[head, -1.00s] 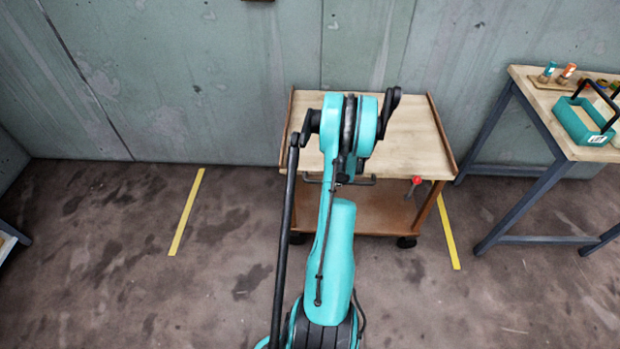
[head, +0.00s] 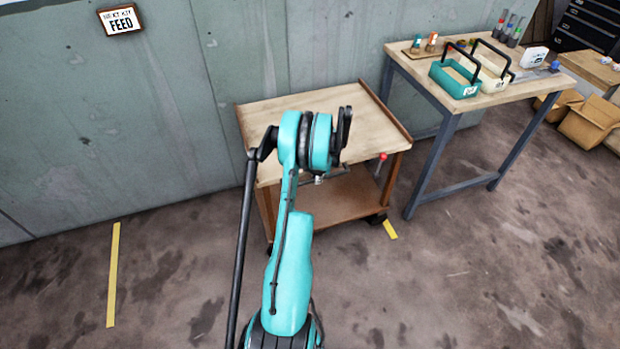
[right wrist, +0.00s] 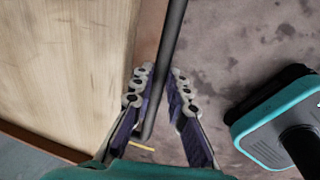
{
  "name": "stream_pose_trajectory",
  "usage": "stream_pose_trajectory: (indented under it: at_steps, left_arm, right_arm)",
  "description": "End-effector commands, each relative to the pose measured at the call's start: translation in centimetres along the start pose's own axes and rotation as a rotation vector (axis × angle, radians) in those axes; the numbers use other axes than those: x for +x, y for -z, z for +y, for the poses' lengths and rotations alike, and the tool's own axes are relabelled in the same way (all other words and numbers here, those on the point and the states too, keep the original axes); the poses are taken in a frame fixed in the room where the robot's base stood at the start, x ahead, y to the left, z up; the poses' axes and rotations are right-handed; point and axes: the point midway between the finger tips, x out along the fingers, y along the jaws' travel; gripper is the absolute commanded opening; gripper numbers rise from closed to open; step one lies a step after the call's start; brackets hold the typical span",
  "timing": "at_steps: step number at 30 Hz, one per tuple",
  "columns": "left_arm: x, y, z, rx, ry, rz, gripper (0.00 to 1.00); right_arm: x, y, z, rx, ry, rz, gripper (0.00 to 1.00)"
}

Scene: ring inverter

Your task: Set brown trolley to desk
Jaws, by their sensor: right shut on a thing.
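The brown trolley (head: 345,195) stands against the wall, with a pale wooden top and a lower shelf. Its front bar handle (head: 335,176) is partly hidden by my right arm. My right gripper (head: 318,180) is at this handle, mostly hidden in the head view. In the right wrist view, the fingers (right wrist: 160,78) are shut around the dark handle bar (right wrist: 171,42), beside the trolley's top (right wrist: 65,65). A desk (head: 425,83) with a wooden top and blue-grey legs stands right of the trolley, with a small gap between them. My left gripper is out of view.
The desk carries a teal tote (head: 455,80), a cream tote (head: 492,75) and small items. A red knob (head: 382,157) sticks out at the trolley's front right. Yellow floor strips lie left (head: 113,275) and under the trolley's right side (head: 390,230). Cardboard boxes (head: 588,122) stand far right. Floor in front is clear.

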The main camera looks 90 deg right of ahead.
Motion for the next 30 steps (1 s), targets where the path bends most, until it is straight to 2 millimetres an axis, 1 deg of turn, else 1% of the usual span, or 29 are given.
stream_pose_trajectory:
  at_steps: [1, 10, 11, 12, 13, 23, 26, 30]
  left_arm:
    - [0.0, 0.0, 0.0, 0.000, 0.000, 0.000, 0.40]
    - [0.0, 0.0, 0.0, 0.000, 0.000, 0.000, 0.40]
    - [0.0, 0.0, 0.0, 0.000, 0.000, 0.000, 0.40]
    - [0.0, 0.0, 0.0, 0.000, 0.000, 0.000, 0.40]
    - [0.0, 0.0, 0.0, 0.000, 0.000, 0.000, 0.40]
    - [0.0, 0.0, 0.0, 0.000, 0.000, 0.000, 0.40]
    - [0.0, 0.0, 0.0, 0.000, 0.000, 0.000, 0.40]
    - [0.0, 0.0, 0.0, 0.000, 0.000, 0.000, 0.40]
  right_arm:
    - [0.0, -0.4, -0.2, 0.002, 0.003, -0.005, 0.00]
    - [0.0, -0.6, -0.1, 0.002, 0.002, -0.008, 0.00]
    - [0.0, -0.6, -0.1, 0.002, 0.002, -0.008, 0.23]
    - [0.0, -0.6, -0.1, 0.002, 0.001, -0.008, 0.33]
    - [0.0, -0.5, -0.1, 0.002, 0.001, -0.007, 0.36]
    - [-0.3, -0.3, 0.0, 0.001, -0.001, -0.005, 0.36]
    - [-1.3, -0.3, 0.0, 0.001, -0.001, -0.005, 0.36]
    - [-4.0, -0.3, -0.1, 0.001, -0.001, -0.005, 0.36]
